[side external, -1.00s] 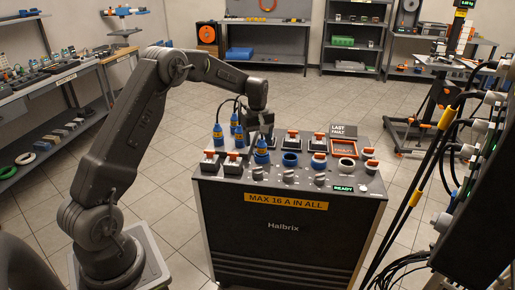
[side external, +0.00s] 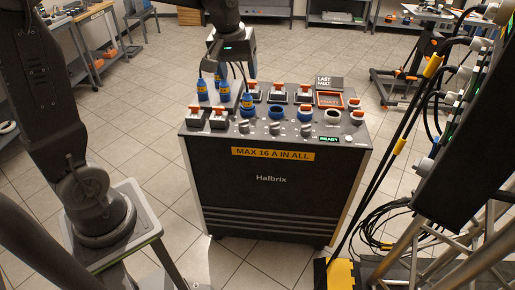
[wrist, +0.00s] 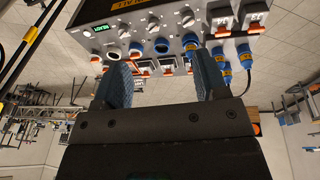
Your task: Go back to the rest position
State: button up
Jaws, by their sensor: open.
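My gripper (side external: 224,70) is at the top of the side view, above the back left of the power box (side external: 270,190). In the wrist view my gripper (wrist: 163,75) has its two dark blue fingers wide apart with nothing held between them. Blue plugs stand at the left of the box top, among them a front one (side external: 247,102) and a left one (side external: 202,91). Blue plugs also show in the wrist view (wrist: 245,58), beyond the right finger. My gripper overlaps the back plugs in the side view, and I cannot tell the exact gap.
Orange-topped switches, empty round sockets (side external: 305,113) and a green READY sign (side external: 329,139) are on the box top. A sign (side external: 329,82) reads LAST FAULT. Cables and a truss (side external: 450,240) stand at the right. Open tiled floor lies behind the box.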

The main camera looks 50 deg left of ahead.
jog(key=s+d+m+t, duration=0.1)
jog(key=s+d+m, duration=0.3)
jog(key=s, duration=0.5)
jog(key=s+d+m+t, duration=0.2)
jog(key=s+d+m, duration=0.2)
jog(key=s, duration=0.6)
jog(key=shift+d+r+h, duration=0.25)
jog(key=shift+d+h, duration=0.05)
jog(key=shift+d, duration=0.4)
